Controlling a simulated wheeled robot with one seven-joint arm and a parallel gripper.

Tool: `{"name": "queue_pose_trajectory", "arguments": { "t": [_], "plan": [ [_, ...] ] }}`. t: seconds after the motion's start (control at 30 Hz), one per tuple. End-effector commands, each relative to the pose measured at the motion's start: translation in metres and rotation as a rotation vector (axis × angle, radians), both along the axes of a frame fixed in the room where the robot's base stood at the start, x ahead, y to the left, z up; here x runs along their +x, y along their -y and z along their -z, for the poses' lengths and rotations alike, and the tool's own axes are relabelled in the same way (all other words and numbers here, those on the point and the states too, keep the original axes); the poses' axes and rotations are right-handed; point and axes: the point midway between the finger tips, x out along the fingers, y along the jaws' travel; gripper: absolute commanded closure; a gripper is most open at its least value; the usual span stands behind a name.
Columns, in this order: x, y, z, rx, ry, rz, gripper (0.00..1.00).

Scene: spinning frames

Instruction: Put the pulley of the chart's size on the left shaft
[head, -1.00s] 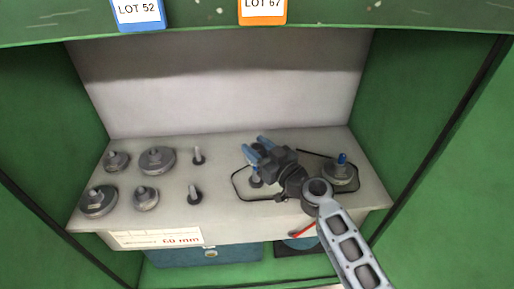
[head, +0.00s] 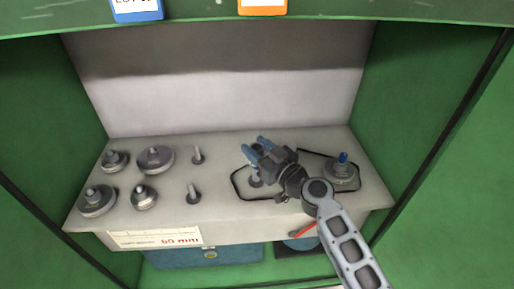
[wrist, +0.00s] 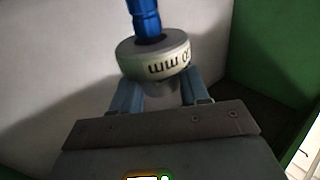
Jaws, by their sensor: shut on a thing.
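My gripper (head: 262,152) is over the left shaft (head: 255,180), whose lower part shows below the blue fingers. In the wrist view the gripper (wrist: 160,95) is shut on a pale grey pulley (wrist: 155,55) marked in mm; the first digit is not clear. A blue rod (wrist: 146,22) meets the pulley's face at its middle; I cannot tell whether the pulley is around it. The right shaft (head: 342,157) has a blue tip and a grey pulley (head: 341,174) at its base. The chart (head: 155,239) on the front edge reads 60 mm.
Several grey pulleys, such as a large one (head: 155,160) and a smaller one (head: 145,200), sit on the left of the bench (head: 225,200). Two bare pegs (head: 197,155) (head: 193,195) stand beside them. A black line runs around the shafts. Green walls close both sides.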

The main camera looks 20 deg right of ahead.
Motion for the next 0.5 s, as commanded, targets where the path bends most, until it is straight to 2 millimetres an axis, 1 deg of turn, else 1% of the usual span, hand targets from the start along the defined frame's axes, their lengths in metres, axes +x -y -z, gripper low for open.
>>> {"name": "queue_pose_trajectory", "arguments": {
  "t": [0.5],
  "plan": [
    [0.000,0.000,0.013,-0.002,0.001,0.000,0.90]
  ]
}}
